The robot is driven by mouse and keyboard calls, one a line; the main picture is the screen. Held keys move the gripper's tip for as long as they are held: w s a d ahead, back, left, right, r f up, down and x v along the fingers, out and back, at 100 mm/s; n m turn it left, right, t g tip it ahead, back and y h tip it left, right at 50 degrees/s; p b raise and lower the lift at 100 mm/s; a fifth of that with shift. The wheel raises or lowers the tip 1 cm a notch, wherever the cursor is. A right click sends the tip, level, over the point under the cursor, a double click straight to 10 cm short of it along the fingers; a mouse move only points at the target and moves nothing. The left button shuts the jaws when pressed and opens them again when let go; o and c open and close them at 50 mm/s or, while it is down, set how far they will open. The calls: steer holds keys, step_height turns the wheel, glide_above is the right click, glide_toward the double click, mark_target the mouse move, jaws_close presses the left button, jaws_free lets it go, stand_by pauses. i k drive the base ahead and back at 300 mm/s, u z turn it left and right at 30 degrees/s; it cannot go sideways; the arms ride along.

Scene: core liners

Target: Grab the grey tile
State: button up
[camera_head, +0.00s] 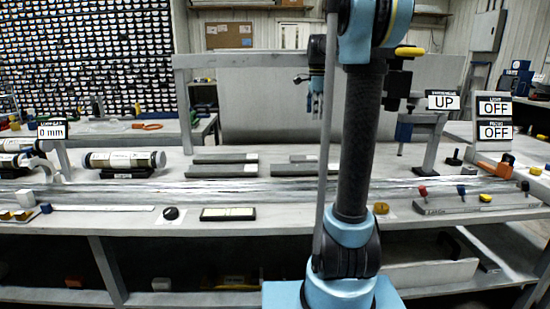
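Several flat grey pieces lie on the workbench in the middle; I cannot tell which of them is the grey tile. One long piece (222,171) lies front left, with another (225,158) behind it. A further piece (295,169) lies to the right, partly hidden behind my arm, with a smaller one (302,158) behind it. My gripper (315,106) hangs fingers down above and behind these pieces, apart from them. It is small and dark, and I cannot tell how far its fingers are apart. I see nothing clearly held in it.
A clear cylinder (124,160) on a dark stand is at left. A black framed panel (228,214) and a black knob (171,213) lie near the front edge. A rail with coloured knobs (450,204) is at right. A grey frame (250,60) spans the bench behind.

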mark_target(301, 159)
steer(key=k, duration=0.9)
